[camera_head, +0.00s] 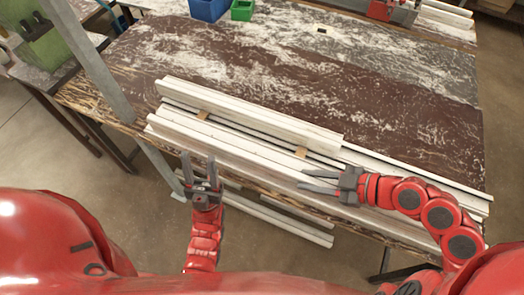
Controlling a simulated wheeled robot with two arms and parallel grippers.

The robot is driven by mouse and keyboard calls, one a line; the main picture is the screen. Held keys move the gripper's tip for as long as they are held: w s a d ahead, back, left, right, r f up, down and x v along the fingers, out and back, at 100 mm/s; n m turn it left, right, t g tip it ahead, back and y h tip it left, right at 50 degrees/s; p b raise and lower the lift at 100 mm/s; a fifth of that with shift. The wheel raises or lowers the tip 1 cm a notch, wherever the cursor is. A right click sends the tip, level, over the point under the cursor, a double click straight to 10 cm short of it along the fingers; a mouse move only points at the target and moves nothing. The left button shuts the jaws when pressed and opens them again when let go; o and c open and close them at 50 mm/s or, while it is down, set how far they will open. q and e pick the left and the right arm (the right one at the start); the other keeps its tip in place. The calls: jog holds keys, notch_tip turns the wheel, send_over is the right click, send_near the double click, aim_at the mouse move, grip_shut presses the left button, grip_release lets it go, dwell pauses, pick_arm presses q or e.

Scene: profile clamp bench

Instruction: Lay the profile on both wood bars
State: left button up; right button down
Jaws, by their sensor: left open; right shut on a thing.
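A long white profile (240,153) lies along the front of the bench, running from the left down to the right. Two small light-brown wood bars show behind it: a left one (203,115) and a right one (301,152). Only their short ends show, so I cannot tell whether the profile touches them. My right gripper (308,181) is shut on the profile, right of its middle. My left gripper (198,160) is open and empty at the profile's front side, near its left end, with its fingers pointing toward the bench.
More white profiles (250,117) lie behind the bars and extend to the right. A blue bin (208,9) and a green bin (242,10) stand at the back. A grey post (95,65) rises at the left.

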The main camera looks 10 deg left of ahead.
jog(key=f+b, duration=0.1)
jog(key=f, duration=0.1)
jog(key=f+b, duration=0.4)
jog(key=shift+w+a+f, duration=0.1)
jog(key=shift+w+a, duration=0.05)
jog(key=shift+a, duration=0.15)
jog(key=shift+w+f+b, duration=0.1)
jog(key=shift+f+b, duration=0.3)
jog(key=shift+b, duration=0.35)
jog(key=shift+w+a+f+b, duration=0.2)
jog(key=shift+w+a+b, duration=0.35)
jog(key=shift+w+b, duration=0.25)
jog(key=w+a+f+p, duration=0.1)
jog(key=w+a, duration=0.1)
jog(key=w, duration=0.2)
jog(key=w+a+f+p, duration=0.1)
jog(key=w+a, duration=0.1)
jog(key=w, duration=0.2)
jog(key=w+a+f+p, duration=0.1)
jog(key=w+a, duration=0.1)
jog(key=w, duration=0.2)
jog(key=shift+a+f, duration=0.1)
jog(key=shift+a, duration=0.25)
jog(key=shift+f, duration=0.55)
jog(key=c, duration=0.6)
grip_release()
jog(key=shift+f, duration=0.1)
jog(key=shift+c, duration=0.2)
